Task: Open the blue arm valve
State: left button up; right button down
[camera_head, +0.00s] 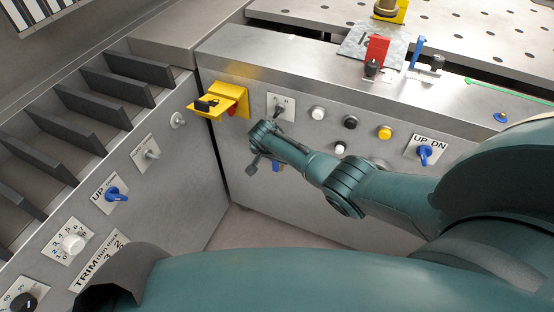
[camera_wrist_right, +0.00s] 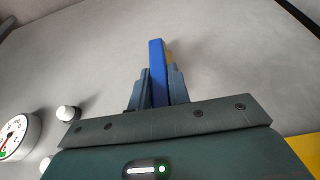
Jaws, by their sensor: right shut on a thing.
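The blue arm valve handle (camera_wrist_right: 156,62) is a flat blue bar in the right wrist view, upright in the picture between the two fingers. My right gripper (camera_wrist_right: 158,88) is shut on it, one finger on each side. In the head view my right gripper (camera_head: 264,158) is at the front of the grey cabinet, below a small black switch. There a small piece of the blue handle (camera_head: 276,167) shows beside the fingers; the rest and the valve body are hidden. My left gripper is out of view.
A yellow bracket (camera_head: 222,100) juts out up and left of my right gripper. Buttons (camera_head: 350,122) and a blue UP/DN switch (camera_head: 425,154) are to the right. A slanted control panel (camera_head: 150,190) stands at left. A gauge (camera_wrist_right: 17,137) shows in the wrist view.

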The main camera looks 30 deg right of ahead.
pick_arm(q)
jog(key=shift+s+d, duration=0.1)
pick_arm(e)
jog(key=shift+d, duration=0.1)
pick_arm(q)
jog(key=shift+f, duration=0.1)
pick_arm(e)
jog(key=c, duration=1.3)
grip_release()
jog(key=shift+w, duration=0.1)
jog(key=shift+a+r+p, duration=0.25)
jog(key=shift+r+p, duration=0.1)
jog(key=shift+r, duration=0.1)
pick_arm(q)
jog(key=p, duration=0.1)
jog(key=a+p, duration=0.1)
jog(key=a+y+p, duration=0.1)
jog(key=p, duration=0.1)
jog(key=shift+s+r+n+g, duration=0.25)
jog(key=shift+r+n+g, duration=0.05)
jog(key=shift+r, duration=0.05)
pick_arm(e)
jog(key=v, duration=1.2)
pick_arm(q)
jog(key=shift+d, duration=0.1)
